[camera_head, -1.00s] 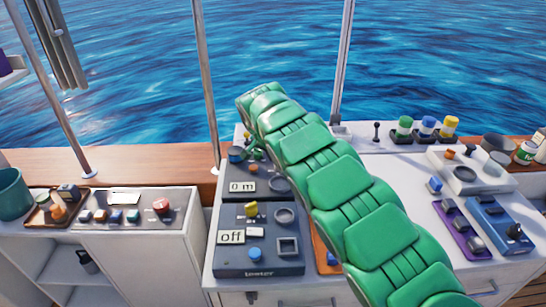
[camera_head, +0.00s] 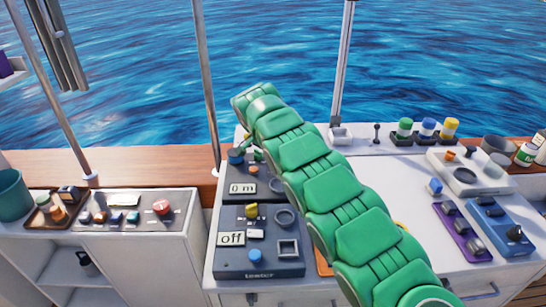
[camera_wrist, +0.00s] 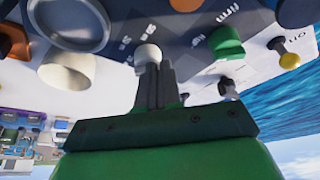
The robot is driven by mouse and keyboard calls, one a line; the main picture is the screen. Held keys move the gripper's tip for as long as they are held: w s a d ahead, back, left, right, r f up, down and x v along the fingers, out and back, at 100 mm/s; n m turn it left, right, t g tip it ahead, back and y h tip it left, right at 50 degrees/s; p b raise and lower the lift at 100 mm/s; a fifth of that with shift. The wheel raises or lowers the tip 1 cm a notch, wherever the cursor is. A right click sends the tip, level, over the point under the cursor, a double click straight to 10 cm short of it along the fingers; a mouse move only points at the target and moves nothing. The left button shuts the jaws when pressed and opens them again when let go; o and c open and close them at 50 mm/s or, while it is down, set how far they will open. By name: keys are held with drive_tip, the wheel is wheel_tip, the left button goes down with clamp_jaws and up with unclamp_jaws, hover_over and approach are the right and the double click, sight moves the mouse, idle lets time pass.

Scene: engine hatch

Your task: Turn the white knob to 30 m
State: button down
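The white knob (camera_wrist: 148,53) shows in the wrist view on the dark panel, with small dial markings beside it. My gripper (camera_wrist: 158,68) has its two dark fingers close together, with their tips right at the knob. The knob appears just beyond the tips and a little left. I cannot tell whether they touch it. A display (camera_head: 242,188) on the panel reads 0 m.
A green knob (camera_wrist: 226,43) and a yellow-and-black knob (camera_wrist: 288,58) sit right of the fingers. A larger white cylinder (camera_wrist: 68,72) and a round grey ring (camera_wrist: 70,22) are on the left. The tester panel (camera_head: 258,265) with an "off" display stands nearer in the head view.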

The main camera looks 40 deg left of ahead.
drive_tip(key=shift+w+a+f, duration=0.2)
drive_tip(key=shift+w, duration=0.3)
drive_tip(key=shift+a+r, duration=0.1)
drive_tip(key=shift+r, duration=0.05)
idle(0.4)
drive_tip(key=shift+d, duration=0.25)
idle(0.4)
